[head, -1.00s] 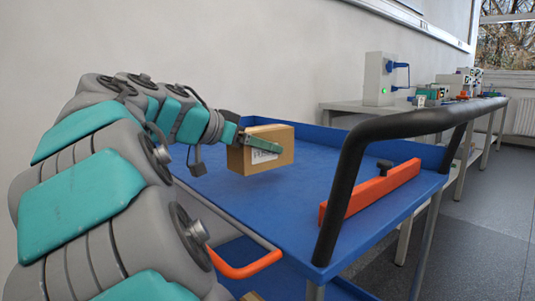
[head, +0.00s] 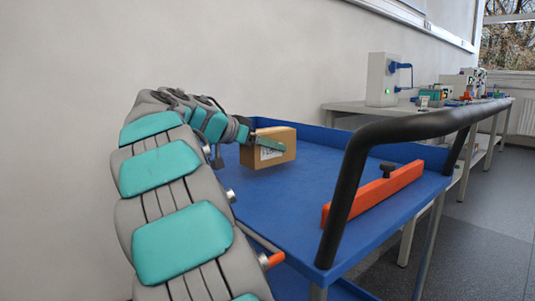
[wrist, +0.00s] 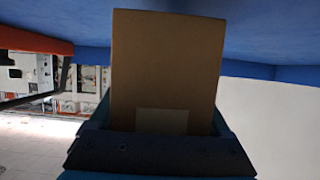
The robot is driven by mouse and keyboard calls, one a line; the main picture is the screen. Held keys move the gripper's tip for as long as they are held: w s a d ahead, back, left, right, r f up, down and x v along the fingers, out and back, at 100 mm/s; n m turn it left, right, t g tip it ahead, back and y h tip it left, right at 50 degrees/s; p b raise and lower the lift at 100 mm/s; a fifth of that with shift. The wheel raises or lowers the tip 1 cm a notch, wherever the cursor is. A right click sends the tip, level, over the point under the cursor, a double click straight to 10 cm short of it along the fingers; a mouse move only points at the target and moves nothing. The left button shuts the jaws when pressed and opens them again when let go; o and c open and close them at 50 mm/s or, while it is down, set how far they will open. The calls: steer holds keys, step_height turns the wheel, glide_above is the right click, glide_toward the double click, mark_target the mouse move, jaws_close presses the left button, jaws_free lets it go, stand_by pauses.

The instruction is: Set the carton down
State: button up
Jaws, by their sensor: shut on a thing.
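The carton (head: 268,147) is a small brown box with a white label on its front face. In the wrist view the carton (wrist: 165,70) stands out from the dark gripper (wrist: 160,135) and fills the middle.
A black handle (head: 345,185) rises at the cart's near right side. An orange bar (head: 375,192) with a black knob lies on the cart's right part. The cart has a raised blue rim. A bench (head: 345,107) with grey devices stands behind. The middle of the cart top is clear.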

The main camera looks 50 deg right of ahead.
mark_target(246, 146)
steer(key=shift+f, duration=1.2)
steer(key=shift+f+b, duration=0.15)
steer(key=shift+b, duration=0.15)
steer(key=o, duration=1.5)
steer(key=shift+r+p, duration=0.3)
steer(key=v, duration=1.2)
steer(key=shift+f, duration=0.15)
